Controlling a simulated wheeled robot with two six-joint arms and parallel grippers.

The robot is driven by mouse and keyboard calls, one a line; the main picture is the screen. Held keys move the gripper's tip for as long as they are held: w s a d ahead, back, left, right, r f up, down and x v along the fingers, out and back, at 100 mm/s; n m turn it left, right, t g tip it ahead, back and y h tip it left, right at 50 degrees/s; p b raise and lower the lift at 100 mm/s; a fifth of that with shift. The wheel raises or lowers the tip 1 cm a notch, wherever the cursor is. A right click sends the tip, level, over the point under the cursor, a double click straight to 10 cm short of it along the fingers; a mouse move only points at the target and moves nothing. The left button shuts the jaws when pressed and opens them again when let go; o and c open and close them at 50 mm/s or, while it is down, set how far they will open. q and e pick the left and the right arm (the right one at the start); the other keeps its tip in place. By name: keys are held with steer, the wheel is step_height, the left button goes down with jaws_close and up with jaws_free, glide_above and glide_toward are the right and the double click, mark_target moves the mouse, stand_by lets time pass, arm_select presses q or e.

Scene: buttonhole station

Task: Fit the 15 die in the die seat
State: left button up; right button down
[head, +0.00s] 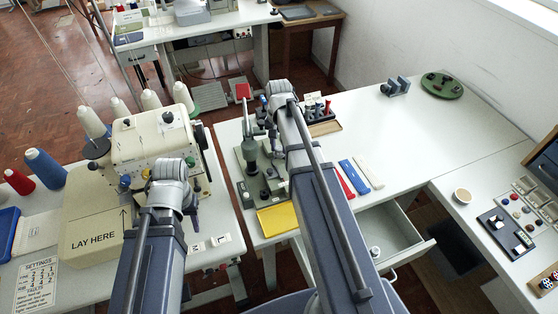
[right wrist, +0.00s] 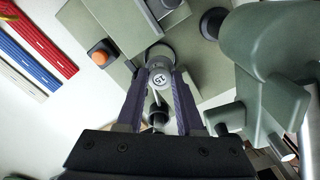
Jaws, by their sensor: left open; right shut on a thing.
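My right gripper (right wrist: 161,82) is shut on a small grey round die marked 15 (right wrist: 161,79), seen end-on between the purple fingers in the right wrist view. A grey round part (right wrist: 159,53) of the green press shows just behind the die; I cannot tell whether it is the die seat or whether the die touches it. The green press (head: 247,158) stands on the white table in the head view, partly behind my right arm. The right fingertips are hidden there. My left gripper (head: 194,221) is open and empty, beside the sewing machine.
The sewing machine (head: 150,145) with thread cones stands at left. A rack with dark pieces (head: 320,112) is behind my right arm. A yellow tray (head: 278,219) and blue strip (head: 353,174) lie nearby. An open drawer (head: 397,243) juts out. The right tabletop (head: 430,130) is largely clear.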

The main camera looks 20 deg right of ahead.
mark_target(279, 154)
arm_select(q)
steer(key=shift+f+b, duration=1.75)
steer(key=shift+f, duration=0.3)
arm_select(e)
steer(key=shift+f, duration=2.05)
arm_select(q)
steer(key=shift+f, duration=0.1)
steer(key=shift+f+b, duration=0.3)
steer(key=shift+b, duration=0.1)
arm_select(e)
steer(key=shift+f, duration=0.35)
steer(key=c, duration=0.5)
jaws_free()
steer(key=shift+c, duration=0.2)
arm_select(q)
steer(key=shift+r, duration=0.2)
arm_select(e)
steer(key=shift+r, duration=0.15)
step_height(279, 154, up, 13)
steer(key=p, duration=1.3)
steer(key=shift+f, duration=0.2)
arm_select(q)
step_height(279, 154, up, 12)
steer(key=shift+r, duration=0.2)
steer(key=shift+s, duration=0.1)
arm_select(e)
steer(key=shift+s+f, duration=0.1)
steer(key=shift+f, duration=0.05)
